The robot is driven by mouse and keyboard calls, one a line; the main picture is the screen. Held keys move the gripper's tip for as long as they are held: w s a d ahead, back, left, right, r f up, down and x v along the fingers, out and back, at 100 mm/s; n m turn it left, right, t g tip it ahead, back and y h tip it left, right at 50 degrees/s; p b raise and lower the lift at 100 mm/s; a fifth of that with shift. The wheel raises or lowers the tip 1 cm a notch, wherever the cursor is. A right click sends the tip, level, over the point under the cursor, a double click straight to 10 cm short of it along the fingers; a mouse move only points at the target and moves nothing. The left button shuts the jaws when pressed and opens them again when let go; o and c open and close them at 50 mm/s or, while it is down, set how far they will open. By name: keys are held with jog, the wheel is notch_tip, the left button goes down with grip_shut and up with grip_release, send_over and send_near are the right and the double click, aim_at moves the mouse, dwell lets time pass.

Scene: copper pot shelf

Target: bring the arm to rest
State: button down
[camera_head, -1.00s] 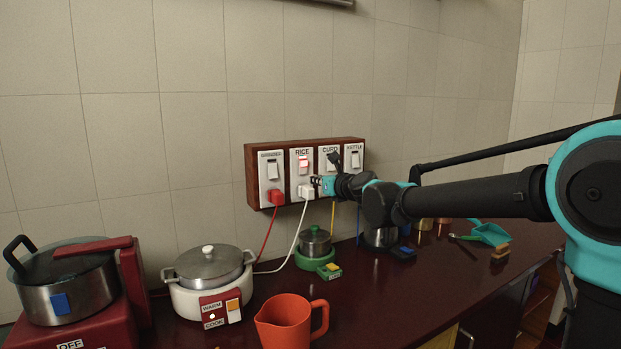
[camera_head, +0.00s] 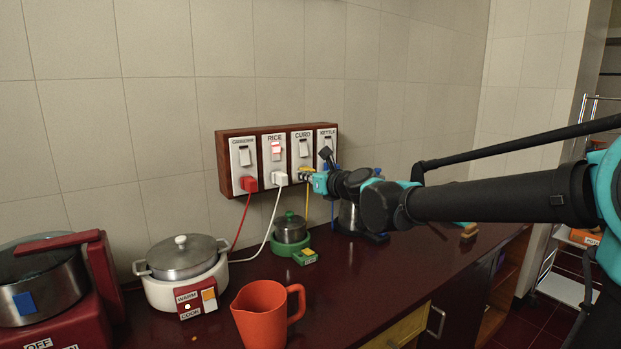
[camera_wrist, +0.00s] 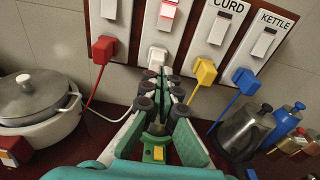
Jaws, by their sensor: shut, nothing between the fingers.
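My gripper (camera_head: 306,177) is shut and empty. It is held in front of the wall switch panel (camera_head: 223,160), near the CURD column and its yellow plug. The wrist view shows the closed fingers (camera_wrist: 163,75) pointing toward the panel's lower edge, just below the white plug (camera_wrist: 157,56). They look apart from it, though the exact gap is hard to tell. My arm stretches in from the right, above the counter. The RICE switch (camera_head: 276,150) glows red; the other switches show no light.
On the counter stand a red grinder base with a steel pot (camera_head: 45,290), a white rice cooker (camera_head: 165,294), an orange jug (camera_head: 258,315), a small steel pot (camera_head: 290,232) on a green base and a steel kettle (camera_wrist: 240,130). Cords hang from the plugs. Open floor shows at right.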

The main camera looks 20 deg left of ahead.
jog(key=s+d+f+n+g+h, duration=0.1)
jog(key=s+d+f+n+h, duration=0.25)
jog(key=d+f+n, duration=0.6)
jog(key=s+d+f+n+g+h, duration=0.2)
jog(key=s+d+f+n+h, duration=0.3)
jog(key=d+f, duration=0.75)
jog(key=s+d+f+n+g+h, duration=0.1)
jog(key=s+d+f+n, duration=0.4)
jog(key=d, duration=0.6)
jog(key=s+d+f+n+g+h, duration=0.2)
jog(key=s+d+f+n, duration=0.4)
jog(key=s+d+f, duration=0.3)
jog(key=shift+s+d+f+h, duration=0.45)
jog(key=shift+d+h, duration=0.2)
jog(key=shift+d, duration=0.45)
jog(key=shift+n, duration=0.25)
